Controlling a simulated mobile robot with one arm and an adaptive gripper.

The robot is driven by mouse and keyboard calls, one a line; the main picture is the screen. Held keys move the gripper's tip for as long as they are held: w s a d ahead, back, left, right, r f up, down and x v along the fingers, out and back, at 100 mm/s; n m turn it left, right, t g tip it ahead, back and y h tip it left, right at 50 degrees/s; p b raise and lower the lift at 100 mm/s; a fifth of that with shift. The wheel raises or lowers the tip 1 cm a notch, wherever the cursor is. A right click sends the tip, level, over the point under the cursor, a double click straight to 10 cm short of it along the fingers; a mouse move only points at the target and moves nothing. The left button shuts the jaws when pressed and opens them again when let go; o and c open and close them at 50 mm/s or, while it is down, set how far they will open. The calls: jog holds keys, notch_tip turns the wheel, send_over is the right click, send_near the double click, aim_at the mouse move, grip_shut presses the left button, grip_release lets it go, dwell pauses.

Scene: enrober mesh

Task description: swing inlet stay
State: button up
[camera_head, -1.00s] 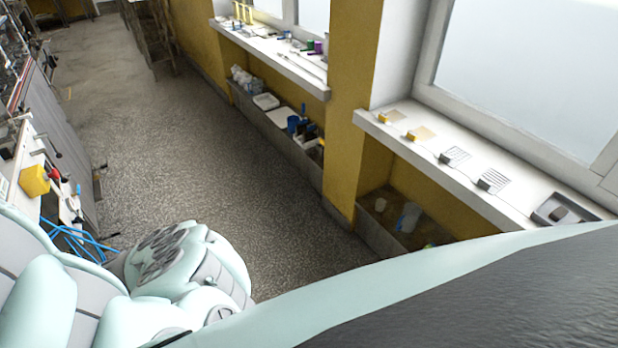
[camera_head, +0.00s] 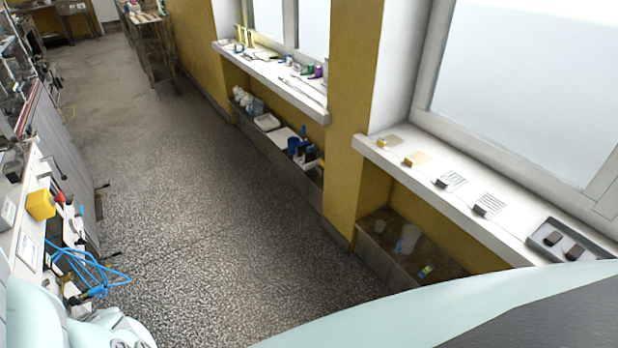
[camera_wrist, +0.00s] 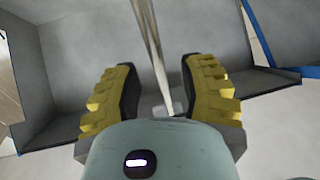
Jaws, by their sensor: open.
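In the wrist view, my gripper (camera_wrist: 161,78) is open, its two yellow ridged fingers standing apart. A thin pale metal bar (camera_wrist: 148,35), which may be the inlet stay, runs from the top edge down into the space between the fingers. It ends near a small light block. The bar shows clear gaps to both fingers; whether anything touches it in depth I cannot tell. A grey metal housing (camera_wrist: 80,55) with angled walls lies behind the fingers. My gripper and the bar do not show in the head view.
In the head view, a work unit with a yellow box (camera_head: 41,204) and blue cables (camera_head: 88,268) stands at the left. The speckled floor (camera_head: 200,230) is open. A windowsill (camera_head: 480,215) with small blocks and a grey tray (camera_head: 538,240) runs along the right.

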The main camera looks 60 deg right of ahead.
jog(key=shift+x, duration=1.05)
jog(key=shift+o, duration=0.5)
grip_shut()
jog(key=shift+d, duration=0.1)
